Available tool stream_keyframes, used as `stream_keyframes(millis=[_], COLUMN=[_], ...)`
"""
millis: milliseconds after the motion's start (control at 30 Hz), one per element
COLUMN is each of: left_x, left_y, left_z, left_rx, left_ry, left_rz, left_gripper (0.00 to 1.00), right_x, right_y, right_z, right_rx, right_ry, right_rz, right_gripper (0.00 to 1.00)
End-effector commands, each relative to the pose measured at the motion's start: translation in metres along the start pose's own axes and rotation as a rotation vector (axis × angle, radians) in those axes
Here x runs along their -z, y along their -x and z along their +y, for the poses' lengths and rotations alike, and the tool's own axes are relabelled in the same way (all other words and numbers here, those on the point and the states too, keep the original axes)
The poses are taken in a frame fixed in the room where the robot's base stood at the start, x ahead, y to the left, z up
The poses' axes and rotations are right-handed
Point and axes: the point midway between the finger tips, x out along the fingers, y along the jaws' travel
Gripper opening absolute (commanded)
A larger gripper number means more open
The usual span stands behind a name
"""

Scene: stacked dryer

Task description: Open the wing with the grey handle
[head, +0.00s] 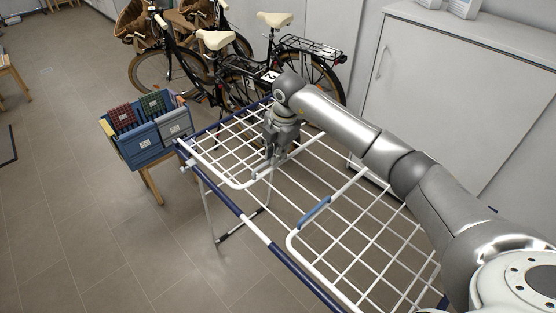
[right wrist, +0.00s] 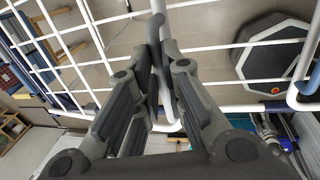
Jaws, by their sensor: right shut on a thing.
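The drying rack has blue side rails (head: 262,232) and two white wire wings lying about flat over the frame. The left wing (head: 215,160) is the one at my right gripper (head: 273,160). The gripper points down and is shut on the grey handle at that wing's inner edge. The handle is mostly hidden by the fingers in the head view; in the right wrist view the grey handle (right wrist: 153,50) shows between the fingers. The other wing has a blue handle (head: 314,213) and lies to the right, apart from the gripper. My left gripper is not in view.
A blue crate (head: 143,147) with folded cloths stands on a wooden stool left of the rack. Bicycles (head: 235,70) stand behind. A white cabinet (head: 440,90) is at the back right. Tiled floor (head: 90,240) is clear at the front left.

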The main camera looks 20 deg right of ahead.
Motion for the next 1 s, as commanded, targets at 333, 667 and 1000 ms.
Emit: stream_keyframes(millis=[333,667,1000], left_x=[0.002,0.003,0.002], left_y=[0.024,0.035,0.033], left_z=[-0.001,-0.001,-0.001], left_rx=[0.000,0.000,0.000], left_ry=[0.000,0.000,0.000], left_rz=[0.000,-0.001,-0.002], left_gripper=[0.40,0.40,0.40], right_x=[0.001,0.001,0.000], right_y=[0.087,0.122,0.119], right_z=[0.060,0.098,0.096], right_rx=[-0.014,-0.011,-0.006], right_ry=[0.001,0.002,0.001], right_rz=[-0.001,-0.001,0.000], right_gripper=[0.00,0.00,0.32])
